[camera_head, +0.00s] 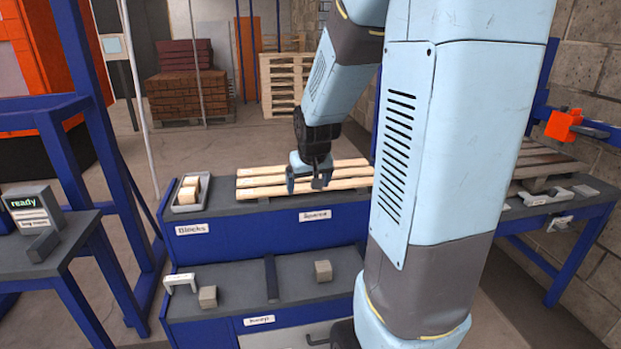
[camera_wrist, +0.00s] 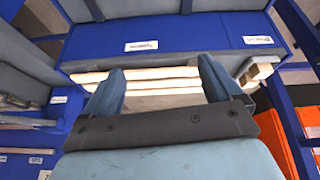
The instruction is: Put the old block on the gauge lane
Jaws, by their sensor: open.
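My gripper (camera_head: 311,181) is open and empty above the pale slats (camera_head: 265,181) on the upper blue bench. In the wrist view its fingers (camera_wrist: 161,66) stand wide apart with the slats beyond them. Two grey-brown, weathered-looking blocks are on the lower shelf: one block (camera_head: 208,296) left of a dark divider (camera_head: 271,278), another block (camera_head: 323,270) right of it. I cannot tell which is the old block. Paler wooden blocks (camera_head: 191,186) lie in a grey tray (camera_head: 204,203) labelled "Blocks". I cannot make out a label naming the gauge lane.
A white bracket (camera_head: 181,281) stands at the lower shelf's left end. A display (camera_head: 32,206) reading "ready" is on the left table. A right-hand table (camera_head: 577,190) holds slats and small pale parts. Blue posts flank the bench. My arm hides part of its right side.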

